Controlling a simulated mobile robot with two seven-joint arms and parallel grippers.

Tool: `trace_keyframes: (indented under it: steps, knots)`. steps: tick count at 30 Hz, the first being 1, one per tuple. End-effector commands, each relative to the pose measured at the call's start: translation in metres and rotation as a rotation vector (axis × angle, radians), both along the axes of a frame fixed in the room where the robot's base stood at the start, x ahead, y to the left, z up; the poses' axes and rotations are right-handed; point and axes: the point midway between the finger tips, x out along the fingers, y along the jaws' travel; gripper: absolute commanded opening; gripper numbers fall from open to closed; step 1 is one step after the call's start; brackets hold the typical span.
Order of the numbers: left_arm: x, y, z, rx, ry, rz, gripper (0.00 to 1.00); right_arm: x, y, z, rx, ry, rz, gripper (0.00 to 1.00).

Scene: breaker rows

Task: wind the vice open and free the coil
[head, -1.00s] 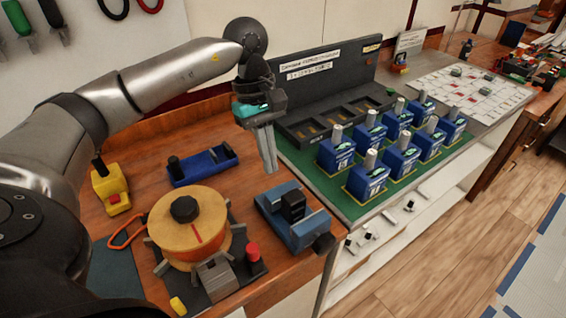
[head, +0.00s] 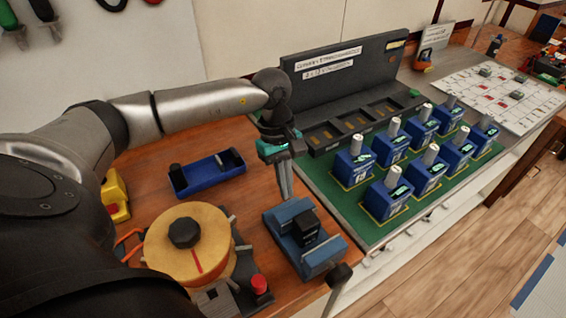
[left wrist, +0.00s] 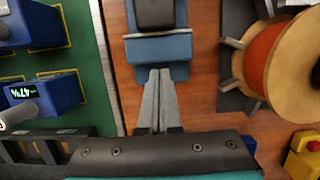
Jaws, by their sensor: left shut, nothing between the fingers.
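The blue vice (head: 308,262) stands on the wooden bench, at the front right of its top. A black block, seemingly the coil (head: 306,226), sits between its jaws. The dark screw handle (head: 339,274) sticks out at the vice's near right end. My left gripper (head: 286,198) points down just behind the vice, shut and empty. In the left wrist view its fingertips (left wrist: 160,74) appear close to the vice's edge (left wrist: 158,48), with the black block (left wrist: 154,14) beyond. I cannot tell whether they touch the vice. My right gripper is not in view.
A yellow spool (head: 190,248) is left of the vice, with a red button (head: 260,285) beside it. A blue tray (head: 208,176) lies behind. Right of the vice, several blue breakers (head: 385,198) stand on a green mat (head: 345,212). Bare wood lies between tray and vice.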

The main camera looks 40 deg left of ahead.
Motion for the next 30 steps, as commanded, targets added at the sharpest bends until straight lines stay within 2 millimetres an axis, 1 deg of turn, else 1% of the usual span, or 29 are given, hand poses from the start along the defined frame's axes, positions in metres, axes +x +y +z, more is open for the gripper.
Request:
trace_keyframes:
  steps: [1,3,7,13,22,27,30]
  knots:
    - [-0.004,-0.009,0.002,-0.003,0.0,-0.006,0.0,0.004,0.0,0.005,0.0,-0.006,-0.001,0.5]
    - [-0.008,-0.019,0.003,-0.001,-0.001,-0.006,0.0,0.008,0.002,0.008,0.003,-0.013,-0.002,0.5]
    - [-0.013,-0.031,0.002,0.0,0.0,-0.002,0.0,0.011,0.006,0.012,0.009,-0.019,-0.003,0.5]
    - [-0.015,-0.037,0.001,0.0,0.0,0.0,0.0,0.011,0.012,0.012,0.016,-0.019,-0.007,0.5]
    - [-0.016,-0.038,0.001,0.0,-0.001,-0.001,0.0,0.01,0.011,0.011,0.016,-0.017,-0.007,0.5]
    - [-0.021,-0.052,0.0,-0.002,-0.003,-0.004,0.0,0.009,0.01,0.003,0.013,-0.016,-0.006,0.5]
    - [-0.022,-0.055,0.001,-0.001,-0.001,-0.001,0.0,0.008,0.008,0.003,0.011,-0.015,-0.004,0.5]
